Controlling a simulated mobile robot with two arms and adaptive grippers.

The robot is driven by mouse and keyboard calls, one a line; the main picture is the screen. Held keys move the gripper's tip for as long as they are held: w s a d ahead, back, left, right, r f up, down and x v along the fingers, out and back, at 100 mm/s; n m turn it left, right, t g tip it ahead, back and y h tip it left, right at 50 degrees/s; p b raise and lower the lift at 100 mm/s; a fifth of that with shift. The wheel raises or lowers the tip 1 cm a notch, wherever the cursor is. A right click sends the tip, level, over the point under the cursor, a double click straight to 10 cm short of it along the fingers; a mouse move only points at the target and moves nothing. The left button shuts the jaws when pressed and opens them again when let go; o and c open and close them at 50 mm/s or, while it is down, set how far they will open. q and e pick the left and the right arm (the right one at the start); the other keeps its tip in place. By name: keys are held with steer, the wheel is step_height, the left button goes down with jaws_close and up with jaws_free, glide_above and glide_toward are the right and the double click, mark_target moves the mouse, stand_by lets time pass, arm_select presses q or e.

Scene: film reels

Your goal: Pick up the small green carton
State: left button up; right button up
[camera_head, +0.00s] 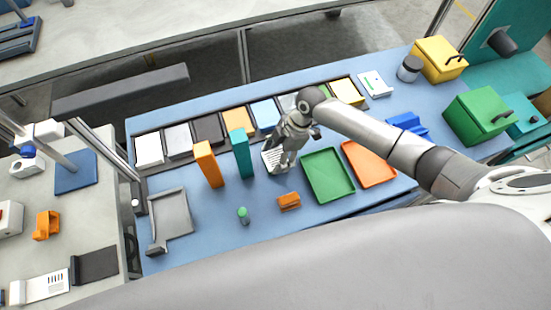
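My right arm comes in from the right, and its gripper (285,163) points down over the middle of the blue table, just right of an upright teal-green box (241,154). I cannot tell whether its fingers are open or touch anything. A white slotted item (270,157) lies behind it, partly hidden. A small green upright piece (243,215) stands nearer the front. A larger green box (478,115) with a dark handle stands at the right. I cannot tell which green item is the carton. My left gripper is not in view.
An orange upright box (207,164) stands left of the teal one. A grey tray (170,213) is at left. Several coloured panels line the back. The blue table (220,232) is bare at front.

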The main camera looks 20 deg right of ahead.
steer(key=c, duration=0.3)
